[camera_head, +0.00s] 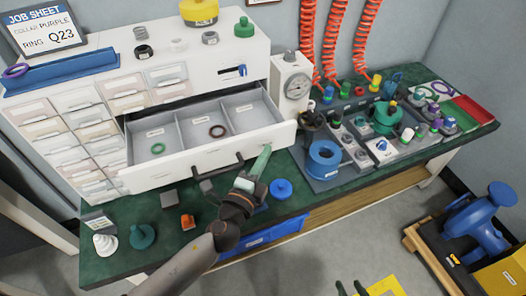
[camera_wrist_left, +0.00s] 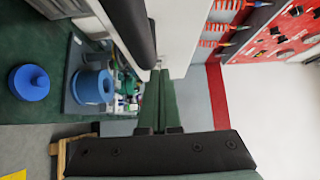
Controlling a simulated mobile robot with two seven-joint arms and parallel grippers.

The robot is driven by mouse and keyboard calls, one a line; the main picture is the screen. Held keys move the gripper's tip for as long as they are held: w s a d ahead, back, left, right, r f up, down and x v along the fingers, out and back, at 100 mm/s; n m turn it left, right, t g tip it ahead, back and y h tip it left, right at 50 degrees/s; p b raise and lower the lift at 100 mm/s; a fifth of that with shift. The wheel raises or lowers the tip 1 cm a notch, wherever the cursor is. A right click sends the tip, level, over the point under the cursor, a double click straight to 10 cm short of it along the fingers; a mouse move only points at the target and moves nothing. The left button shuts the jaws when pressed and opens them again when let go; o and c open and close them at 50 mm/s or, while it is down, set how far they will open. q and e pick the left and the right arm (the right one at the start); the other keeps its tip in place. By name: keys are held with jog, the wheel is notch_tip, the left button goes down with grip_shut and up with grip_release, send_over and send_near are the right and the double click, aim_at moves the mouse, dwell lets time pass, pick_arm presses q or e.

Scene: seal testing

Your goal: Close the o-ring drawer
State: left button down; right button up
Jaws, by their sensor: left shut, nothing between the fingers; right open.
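The o-ring drawer (camera_head: 200,160) is pulled out of the white cabinet (camera_head: 245,54) in the head view. Its compartments show a green ring (camera_head: 157,148) on the left and a dark brown ring (camera_head: 217,131) in the middle. A black handle (camera_head: 220,166) is on its front. My left gripper (camera_head: 265,151) is shut and empty, its green fingers close against the right part of the drawer front. Whether they touch is unclear. The shut fingers (camera_wrist_left: 160,82) also show in the left wrist view. My right gripper (camera_head: 350,288) is open at the bottom edge, away from the drawer.
A gauge block (camera_head: 291,80) stands right of the drawer. A blue spool (camera_head: 323,160) sits on a grey tray to the right. A blue flanged part (camera_head: 281,189), an orange part (camera_head: 187,222) and several small parts lie on the green bench in front of the drawer.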

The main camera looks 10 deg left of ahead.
pick_arm(q)
jog(key=shift+w+a, duration=0.15)
jog(key=shift+w, duration=0.05)
pick_arm(e)
jog(key=shift+w+a, duration=0.25)
jog(key=shift+w, duration=0.1)
